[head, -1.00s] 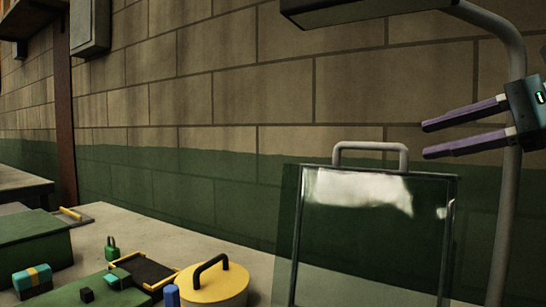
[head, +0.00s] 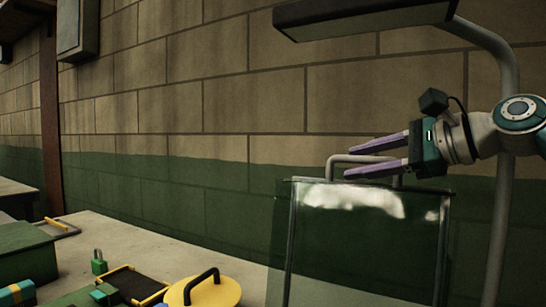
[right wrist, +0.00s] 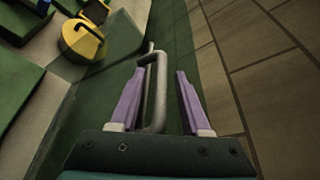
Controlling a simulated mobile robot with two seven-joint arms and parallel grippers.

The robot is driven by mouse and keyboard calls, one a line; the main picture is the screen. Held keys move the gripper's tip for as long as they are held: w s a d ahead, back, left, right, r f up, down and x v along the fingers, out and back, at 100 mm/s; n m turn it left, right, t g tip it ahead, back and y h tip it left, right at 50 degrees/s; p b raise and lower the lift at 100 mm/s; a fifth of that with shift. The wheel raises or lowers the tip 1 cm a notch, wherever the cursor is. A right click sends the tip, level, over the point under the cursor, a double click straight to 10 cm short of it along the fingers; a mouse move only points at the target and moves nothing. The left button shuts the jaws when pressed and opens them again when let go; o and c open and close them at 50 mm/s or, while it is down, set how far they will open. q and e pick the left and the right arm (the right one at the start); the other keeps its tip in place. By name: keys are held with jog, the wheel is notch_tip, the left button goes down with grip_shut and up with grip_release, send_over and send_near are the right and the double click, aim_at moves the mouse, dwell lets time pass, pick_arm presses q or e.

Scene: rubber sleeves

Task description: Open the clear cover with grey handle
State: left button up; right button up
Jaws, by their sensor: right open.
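The clear cover (head: 362,245) stands upright at the right of the head view, a see-through panel in a dark frame. Its grey handle (head: 345,158) is a bar loop on the top edge. My right gripper (head: 358,161) is open at the handle, its purple fingers pointing left and partly in front of it. In the right wrist view the handle (right wrist: 158,95) lies between the open fingers (right wrist: 157,85), closer to the left finger; I cannot tell whether they touch. My left gripper is in neither view.
A yellow lid with a black handle (head: 213,292) stands left of the cover. A green padlock (head: 99,264) and a black tray with yellow edges (head: 136,284) are farther left. A lamp head (head: 365,17) hangs above. The brick wall (head: 250,110) is behind.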

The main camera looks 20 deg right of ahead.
jog(key=shift+w, duration=0.1)
grip_shut()
dwell(0.3)
dwell(1.1)
